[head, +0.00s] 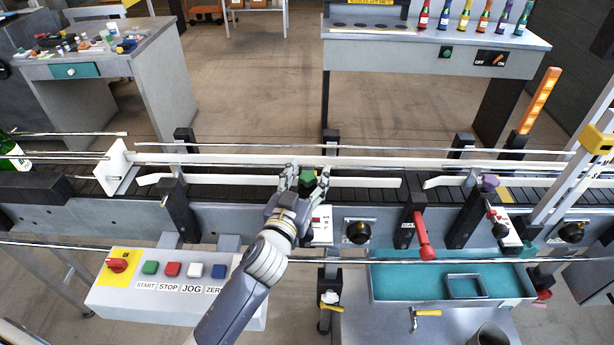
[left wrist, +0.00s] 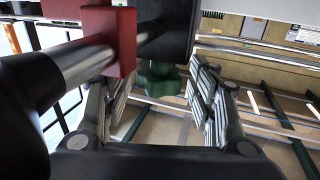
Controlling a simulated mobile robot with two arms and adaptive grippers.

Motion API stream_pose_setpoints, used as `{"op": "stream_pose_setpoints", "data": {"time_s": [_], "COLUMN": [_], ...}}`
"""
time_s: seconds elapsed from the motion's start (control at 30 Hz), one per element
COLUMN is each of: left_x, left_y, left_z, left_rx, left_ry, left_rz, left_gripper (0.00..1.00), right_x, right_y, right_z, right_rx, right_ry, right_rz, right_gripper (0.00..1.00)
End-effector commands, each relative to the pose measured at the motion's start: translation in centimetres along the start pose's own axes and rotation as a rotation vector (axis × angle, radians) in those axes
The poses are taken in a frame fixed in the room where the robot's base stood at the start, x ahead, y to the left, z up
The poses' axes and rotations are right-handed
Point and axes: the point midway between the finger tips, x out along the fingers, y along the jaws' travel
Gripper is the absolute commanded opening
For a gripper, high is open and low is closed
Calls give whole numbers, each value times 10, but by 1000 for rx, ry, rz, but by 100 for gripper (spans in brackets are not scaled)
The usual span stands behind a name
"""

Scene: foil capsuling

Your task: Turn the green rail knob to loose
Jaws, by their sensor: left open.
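The green rail knob (head: 307,176) sits on the conveyor's near side, on a black post with a small white and red label plate below it. My left gripper (head: 305,180) is at the knob, with its fingers open on either side of it. In the left wrist view the dark green lobed knob (left wrist: 158,80) shows between the spread fingers of the left gripper (left wrist: 160,95). I cannot tell whether either finger touches the knob. My right gripper is not in view.
A purple knob (head: 489,183) and a red-handled lever (head: 424,240) are further right on the conveyor. A control box (head: 170,290) with buttons stands at lower left. A teal tray (head: 400,285) is at lower right. White guide rails run close behind the knob.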

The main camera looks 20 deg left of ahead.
Motion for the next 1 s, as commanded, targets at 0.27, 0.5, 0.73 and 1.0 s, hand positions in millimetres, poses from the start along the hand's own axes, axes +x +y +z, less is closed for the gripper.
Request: {"op": "stream_pose_setpoints", "data": {"time_s": [0.27,0.5,0.73,1.0], "left_x": [-23,-68,-103,-119], "left_y": [0,0,0,0], "left_z": [2,2,1,0], "left_rx": [-3,-2,-1,-1], "left_ry": [-3,-4,-3,1], "left_rz": [0,-1,-1,0], "left_gripper": [53,53,53,53], "right_x": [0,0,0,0], "right_y": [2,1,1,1], "right_z": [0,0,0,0], "right_rx": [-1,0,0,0], "right_ry": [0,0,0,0], "right_rz": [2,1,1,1], "right_gripper": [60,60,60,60]}}
